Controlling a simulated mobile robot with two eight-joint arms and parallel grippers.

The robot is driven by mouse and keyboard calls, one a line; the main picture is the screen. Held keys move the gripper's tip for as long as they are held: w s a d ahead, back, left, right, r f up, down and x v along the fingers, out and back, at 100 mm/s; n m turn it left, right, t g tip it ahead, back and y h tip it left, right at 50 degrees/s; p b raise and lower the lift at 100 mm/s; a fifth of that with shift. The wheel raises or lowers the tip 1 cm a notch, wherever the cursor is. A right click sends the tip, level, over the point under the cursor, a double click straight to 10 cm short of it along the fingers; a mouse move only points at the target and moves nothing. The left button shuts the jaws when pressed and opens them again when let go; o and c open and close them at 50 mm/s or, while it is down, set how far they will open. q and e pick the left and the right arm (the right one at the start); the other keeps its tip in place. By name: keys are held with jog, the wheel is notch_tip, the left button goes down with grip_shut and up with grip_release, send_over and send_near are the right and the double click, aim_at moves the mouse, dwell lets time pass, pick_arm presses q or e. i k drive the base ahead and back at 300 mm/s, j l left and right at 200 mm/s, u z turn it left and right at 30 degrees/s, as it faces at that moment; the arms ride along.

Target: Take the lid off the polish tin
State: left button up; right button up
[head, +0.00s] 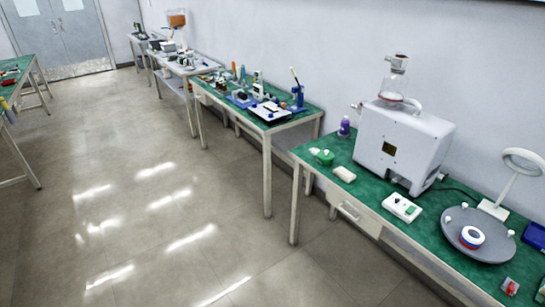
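No label reads clearly as the polish tin.
The green bench (362,200) also holds a large white machine (405,140), a purple bottle (344,127), a white block (344,174), a white switch box (402,207) and a ring lamp (505,185). More benches line the wall. The floor (150,200) is clear.

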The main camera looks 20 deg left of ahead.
aim_at(326, 155)
jog(key=u, duration=0.2)
jog(key=i+j, duration=0.1)
jog(key=i, duration=0.5)
jog(key=i+z, duration=0.1)
jog(key=i, duration=0.55)
jog(key=i+j, duration=0.2)
jog(key=i, duration=0.4)
jog(key=i+j, duration=0.1)
jog(key=i, duration=0.5)
jog(key=l+z, duration=0.05)
